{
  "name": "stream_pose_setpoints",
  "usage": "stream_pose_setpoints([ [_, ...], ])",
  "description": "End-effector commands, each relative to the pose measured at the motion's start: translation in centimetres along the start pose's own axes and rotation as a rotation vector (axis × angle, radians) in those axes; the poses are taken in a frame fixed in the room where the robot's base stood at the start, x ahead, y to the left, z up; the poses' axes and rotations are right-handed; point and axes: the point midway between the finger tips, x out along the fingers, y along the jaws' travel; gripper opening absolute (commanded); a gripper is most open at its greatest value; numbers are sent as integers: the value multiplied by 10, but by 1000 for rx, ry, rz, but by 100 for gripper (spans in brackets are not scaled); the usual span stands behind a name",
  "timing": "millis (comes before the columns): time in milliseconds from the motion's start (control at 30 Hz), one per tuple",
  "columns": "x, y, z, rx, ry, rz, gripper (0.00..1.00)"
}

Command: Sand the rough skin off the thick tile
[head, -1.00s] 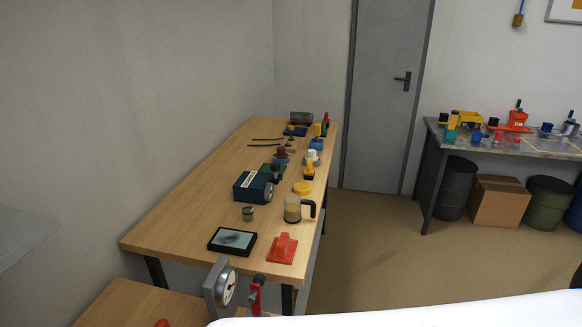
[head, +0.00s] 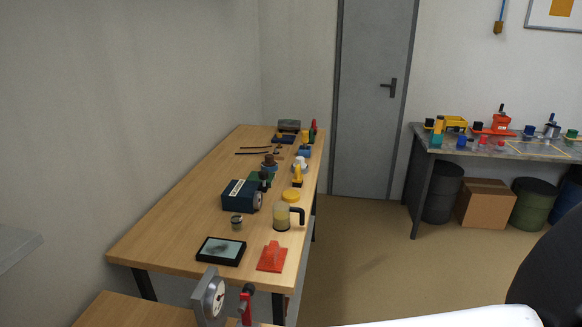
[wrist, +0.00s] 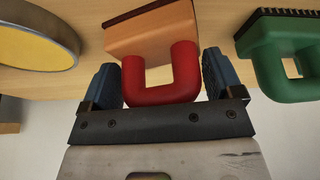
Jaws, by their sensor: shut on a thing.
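In the wrist view my gripper (wrist: 161,88) is shut on the red U-shaped handle (wrist: 160,75) of an orange block (wrist: 152,30). The block has a dark red strip along its far edge and looks like a sanding block. A wooden surface lies behind it; I cannot tell whether the block touches it. My gripper is out of the head view. I cannot make out a thick tile for certain in either view.
A green brush (wrist: 285,50) with a loop handle is close on the right in the wrist view. A yellow round thing (wrist: 30,35) with a metal rim is on the left. The wooden table (head: 170,215) holds a black-framed panel (head: 221,251), a red wedge (head: 272,257) and a jug (head: 282,217).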

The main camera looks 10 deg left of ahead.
Motion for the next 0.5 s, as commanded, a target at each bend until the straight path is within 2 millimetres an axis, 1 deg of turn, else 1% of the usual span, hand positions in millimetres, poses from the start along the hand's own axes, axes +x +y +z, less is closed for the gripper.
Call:
stream_pose_setpoints([
  [167,-1,0,0,0,0,0,58],
  [200,-2,0,-1,0,0,0,53],
  [233,-2,0,-1,0,0,0,53],
  [300,-4,0,-2,0,0,0,42],
  [500,-12,0,-5,-1,1,0,41],
])
